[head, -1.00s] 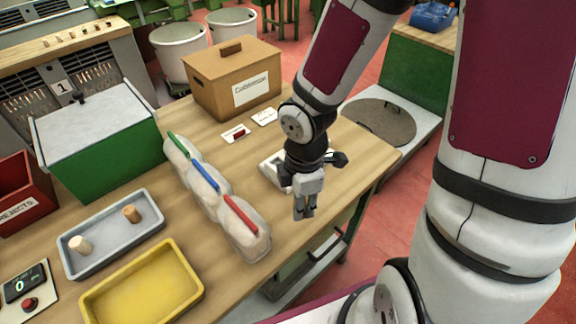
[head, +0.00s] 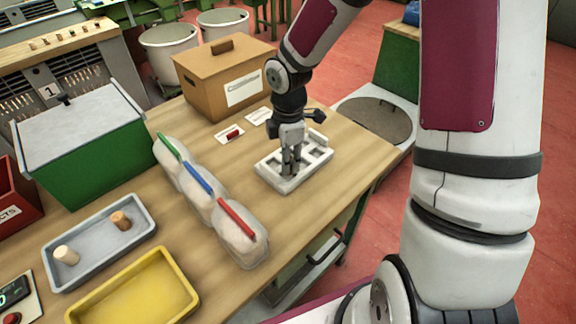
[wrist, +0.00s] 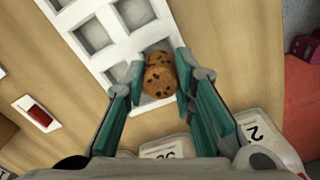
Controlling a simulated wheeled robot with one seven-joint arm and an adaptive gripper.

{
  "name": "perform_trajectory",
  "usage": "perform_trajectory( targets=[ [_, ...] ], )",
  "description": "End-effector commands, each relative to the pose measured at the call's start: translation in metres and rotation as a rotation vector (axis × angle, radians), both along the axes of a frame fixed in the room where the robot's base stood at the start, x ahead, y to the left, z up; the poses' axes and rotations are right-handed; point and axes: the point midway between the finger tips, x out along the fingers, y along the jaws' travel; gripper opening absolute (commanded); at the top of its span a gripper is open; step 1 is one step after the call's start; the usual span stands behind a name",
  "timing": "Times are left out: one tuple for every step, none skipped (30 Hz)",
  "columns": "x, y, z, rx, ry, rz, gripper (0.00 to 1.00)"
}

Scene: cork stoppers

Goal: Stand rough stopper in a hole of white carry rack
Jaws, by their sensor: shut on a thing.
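The rough stopper (wrist: 159,80) is brown cork with dark specks and shows in the wrist view between the two fingers. My gripper (wrist: 161,68) is shut on it. The white carry rack (wrist: 121,49) has square holes and lies under and beside the stopper. The stopper is over the rack's end; I cannot tell whether its lower end is inside a hole. In the head view my gripper (head: 290,168) points down at the rack (head: 286,187), and the fingers hide the stopper.
A grey tray (head: 93,266) holds a pale stopper (head: 66,256) and a brown stopper (head: 121,220). A yellow tray (head: 135,295) is in front. Clear bags with coloured clips (head: 238,240) lie left of the rack. A cardboard box (head: 205,95) stands behind it.

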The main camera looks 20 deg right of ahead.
Motion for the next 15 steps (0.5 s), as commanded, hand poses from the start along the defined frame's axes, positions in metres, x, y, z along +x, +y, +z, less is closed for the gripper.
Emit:
perform_trajectory(
  targets=[
    [-0.001, 0.001, -0.008, 0.0, 0.005, 0.002, 0.14],
    [-0.001, 0.001, -0.013, 0.0, 0.005, 0.003, 0.14],
    [-0.001, 0.001, -0.018, 0.0, 0.004, 0.003, 0.14],
    [-0.001, 0.001, -0.022, 0.0, 0.004, 0.002, 0.14],
    [-0.001, 0.001, -0.025, 0.0, 0.004, 0.001, 0.14],
    [-0.001, 0.001, -0.027, 0.0, 0.002, 0.002, 0.14],
    [-0.001, 0.001, -0.028, 0.0, 0.001, 0.002, 0.14],
    [0.0, 0.001, -0.027, 0.0, 0.001, 0.002, 0.14],
    [-0.001, 0.0, -0.027, 0.0, 0.0, 0.002, 0.14],
    [-0.001, 0.0, -0.027, 0.0, 0.0, 0.002, 0.14],
    [-0.001, 0.0, -0.027, 0.0, 0.0, 0.001, 0.14],
    [-0.001, 0.0, -0.027, 0.0, 0.0, 0.001, 0.14],
    [-0.001, 0.0, -0.027, 0.0, 0.001, 0.001, 0.14],
    [-0.001, 0.0, -0.027, 0.0, 0.001, 0.001, 0.14],
    [-0.001, 0.0, -0.029, 0.0, 0.001, 0.001, 0.14]
  ],
)
